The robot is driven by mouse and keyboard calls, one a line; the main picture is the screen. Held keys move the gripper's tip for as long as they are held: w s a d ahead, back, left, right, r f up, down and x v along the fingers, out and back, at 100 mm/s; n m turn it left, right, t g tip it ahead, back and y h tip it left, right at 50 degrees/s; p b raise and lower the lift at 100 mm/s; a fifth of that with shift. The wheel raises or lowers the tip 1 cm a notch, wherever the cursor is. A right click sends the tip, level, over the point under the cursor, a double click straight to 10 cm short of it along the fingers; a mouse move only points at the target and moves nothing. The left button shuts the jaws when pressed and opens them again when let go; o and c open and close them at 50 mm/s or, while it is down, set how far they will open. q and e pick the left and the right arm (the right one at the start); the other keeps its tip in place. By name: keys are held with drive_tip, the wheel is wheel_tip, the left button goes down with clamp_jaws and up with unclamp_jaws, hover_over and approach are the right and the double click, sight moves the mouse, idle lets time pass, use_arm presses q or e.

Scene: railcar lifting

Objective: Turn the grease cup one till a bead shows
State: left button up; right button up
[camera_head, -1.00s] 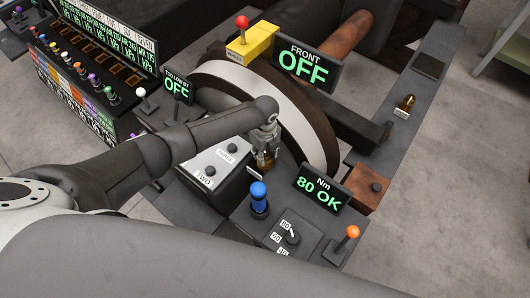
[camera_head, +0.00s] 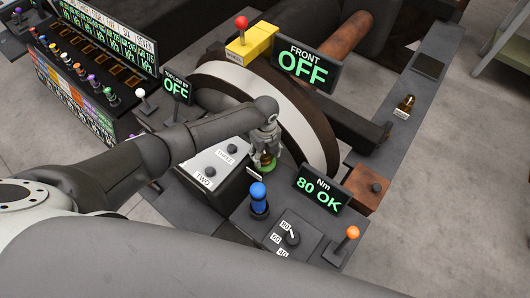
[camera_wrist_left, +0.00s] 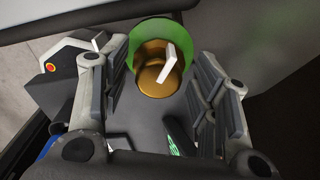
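A brass grease cup (camera_head: 266,158) stands on the dark bench beside the big wheel, with a green ring (camera_head: 269,167) around its foot. In the left wrist view the cup (camera_wrist_left: 158,70) shows a white bar on top and the green disc (camera_wrist_left: 129,51) behind it. My left gripper (camera_head: 264,150) is over this cup from above. In the left wrist view its fingers (camera_wrist_left: 160,82) are spread on either side of the cup with gaps showing. The cup's label is not readable. A second brass cup (camera_head: 406,102) stands on the right rail. My right gripper is not in view.
A box with knobs marked TWO and THREE (camera_head: 219,160) sits left of the gripper. A blue-handled tool (camera_head: 258,198), a display reading 80 OK (camera_head: 319,189) and an orange-topped lever (camera_head: 352,233) stand close by. The wheel (camera_head: 300,120) rises just behind.

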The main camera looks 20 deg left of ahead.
sight(265, 154)
use_arm(q)
drive_tip(key=shift+r, duration=0.2)
wheel_tip(265, 154, up, 12)
drive_tip(key=shift+f, duration=0.2)
idle(0.3)
drive_tip(key=shift+f, duration=0.1)
idle(0.4)
